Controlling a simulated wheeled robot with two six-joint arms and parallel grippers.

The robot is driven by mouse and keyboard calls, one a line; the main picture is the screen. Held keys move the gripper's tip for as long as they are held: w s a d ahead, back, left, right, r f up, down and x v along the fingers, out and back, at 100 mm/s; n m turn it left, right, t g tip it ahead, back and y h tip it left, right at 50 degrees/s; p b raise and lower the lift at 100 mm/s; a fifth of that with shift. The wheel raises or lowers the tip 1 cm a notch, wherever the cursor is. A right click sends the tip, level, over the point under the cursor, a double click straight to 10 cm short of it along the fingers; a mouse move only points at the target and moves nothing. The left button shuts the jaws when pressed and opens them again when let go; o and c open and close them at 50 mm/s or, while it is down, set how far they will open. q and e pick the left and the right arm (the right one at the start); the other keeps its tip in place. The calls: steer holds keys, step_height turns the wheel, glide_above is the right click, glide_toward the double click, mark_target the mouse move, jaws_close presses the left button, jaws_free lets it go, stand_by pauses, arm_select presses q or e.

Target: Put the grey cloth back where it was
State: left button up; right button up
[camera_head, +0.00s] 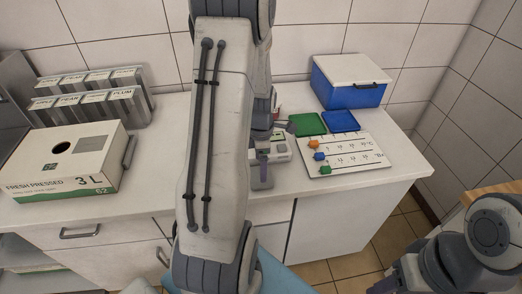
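I cannot make out the grey cloth; it may be hidden behind my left arm, which fills the middle of the head view. The end of this arm comes down behind its large link, over the counter's front part. My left gripper (262,172) shows only partly there, beside a small light device (280,150). Whether its fingers are open or shut, or hold anything, is not clear. My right arm shows only as links at the lower right; its gripper is out of view.
A juice carton box (62,165) and a rack of labelled grey containers (92,97) stand on the left. A blue box with white lid (349,85), green tray (308,124), blue tray (341,121) and a marked board with coloured pegs (350,150) are on the right. The counter's right front (398,172) is clear.

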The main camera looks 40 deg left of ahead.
arm_select(q)
step_height(320, 180, up, 8)
steer(key=d+r+m, duration=0.2)
steer(key=d+m, duration=0.6)
steer(key=d, duration=0.3)
steer(key=s+d+r+m, duration=0.1)
steer(key=s+d+m, duration=0.7)
steer(key=m, duration=0.5)
steer(key=s+d+r+m+h, duration=0.1)
steer(key=s+d+r+m, duration=0.1)
steer(key=s+d+m, duration=0.6)
steer(key=d+m, duration=0.4)
steer(key=m, duration=0.2)
steer(key=shift+s, duration=0.2)
steer(key=shift+a, duration=0.1)
